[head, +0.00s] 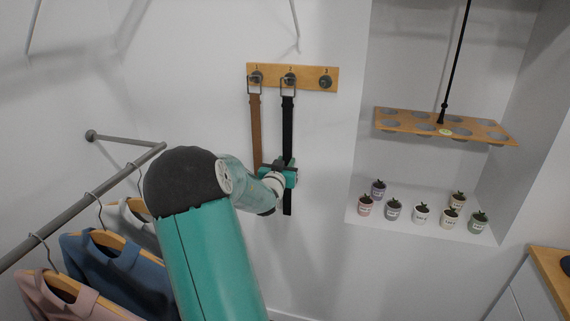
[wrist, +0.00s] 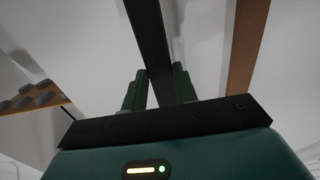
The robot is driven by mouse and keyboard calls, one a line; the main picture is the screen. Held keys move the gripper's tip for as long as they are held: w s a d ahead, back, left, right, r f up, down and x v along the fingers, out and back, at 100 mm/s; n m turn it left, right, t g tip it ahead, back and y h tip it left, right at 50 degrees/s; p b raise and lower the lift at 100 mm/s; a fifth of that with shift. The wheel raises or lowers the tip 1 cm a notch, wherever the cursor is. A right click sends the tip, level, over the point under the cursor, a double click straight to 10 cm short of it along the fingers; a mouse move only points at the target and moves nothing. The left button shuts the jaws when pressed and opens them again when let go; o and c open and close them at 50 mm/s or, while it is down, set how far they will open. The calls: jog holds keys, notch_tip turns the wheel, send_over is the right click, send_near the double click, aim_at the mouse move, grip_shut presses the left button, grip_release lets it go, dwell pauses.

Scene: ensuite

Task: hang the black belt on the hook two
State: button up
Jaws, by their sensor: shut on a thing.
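A wooden hook board (head: 308,86) on the white wall carries three dark round hooks, with small marks above them. The black belt (head: 288,125) hangs straight down below the middle hook, hook two (head: 290,78). Its buckle frame (head: 289,88) is at that hook; I cannot tell for certain whether it is over the peg. My gripper (head: 285,170) is shut on the lower part of the black belt. In the wrist view the black belt (wrist: 152,45) runs between the fingers of my gripper (wrist: 160,90).
A brown belt (head: 256,130) hangs from the left hook, close beside the black one; the right hook (head: 326,82) is empty. Clothes on a rail (head: 75,209) are at left. A niche at right holds a wooden shelf (head: 408,122) and several small pots.

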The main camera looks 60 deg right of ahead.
jog(key=o, duration=1.1)
jog(key=a, duration=0.4)
jog(key=s+a, duration=0.1)
jog(key=a, duration=0.4)
jog(key=s+a, duration=0.1)
jog(key=a, duration=0.3)
jog(key=shift+s+a, duration=0.1)
jog(key=shift+a, duration=0.25)
